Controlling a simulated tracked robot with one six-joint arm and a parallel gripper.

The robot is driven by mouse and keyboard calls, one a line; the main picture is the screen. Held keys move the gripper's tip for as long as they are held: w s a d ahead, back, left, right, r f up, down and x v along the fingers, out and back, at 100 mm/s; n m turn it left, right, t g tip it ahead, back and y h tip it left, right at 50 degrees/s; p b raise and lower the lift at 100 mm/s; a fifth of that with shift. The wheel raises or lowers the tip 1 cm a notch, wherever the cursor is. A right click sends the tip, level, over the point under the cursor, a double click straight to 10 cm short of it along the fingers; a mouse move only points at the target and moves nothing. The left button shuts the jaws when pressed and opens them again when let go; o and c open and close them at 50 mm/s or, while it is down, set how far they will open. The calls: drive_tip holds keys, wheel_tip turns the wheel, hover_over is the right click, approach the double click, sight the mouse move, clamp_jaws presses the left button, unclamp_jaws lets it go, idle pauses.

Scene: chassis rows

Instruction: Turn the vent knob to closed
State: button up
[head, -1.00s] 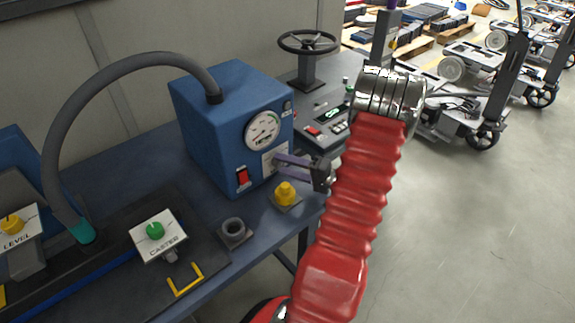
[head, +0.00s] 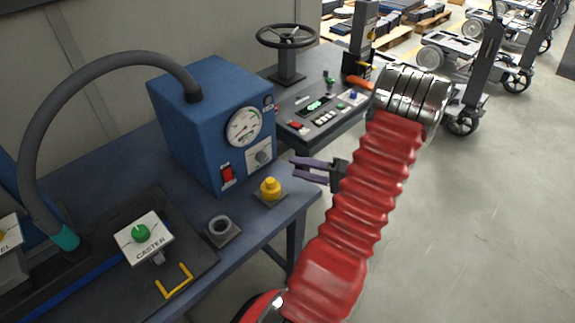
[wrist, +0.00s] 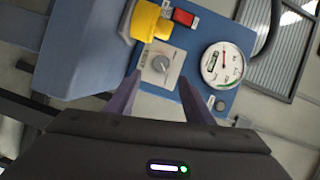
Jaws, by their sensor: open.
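The vent knob (head: 262,157) is a small grey knob on a pale plate on the front of the blue box (head: 185,125). In the wrist view the knob (wrist: 161,62) sits on its plate above and between my two finger tips. The plate's lettering is too small to read. My gripper (head: 292,167) has purple fingers that are apart, with nothing between them. It is in front of the box, to the right of the knob in the head view, and does not touch it.
A round gauge (head: 243,126) and a red switch (head: 227,175) share the box front. A yellow button (head: 270,189) and a dark ring-shaped fixture (head: 222,228) stand on the bench below. A console with a handwheel (head: 287,38) stands behind. Open floor lies to the right.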

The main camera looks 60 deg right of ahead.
drive_tip(key=shift+s+d+r, duration=0.1)
drive_tip(key=shift+s+d, duration=0.05)
drive_tip(key=shift+s, duration=0.7)
drive_tip(key=shift+s+d+r, duration=0.1)
drive_tip(key=shift+s+d, duration=0.05)
drive_tip(key=shift+s, duration=0.7)
drive_tip(key=shift+f, duration=0.1)
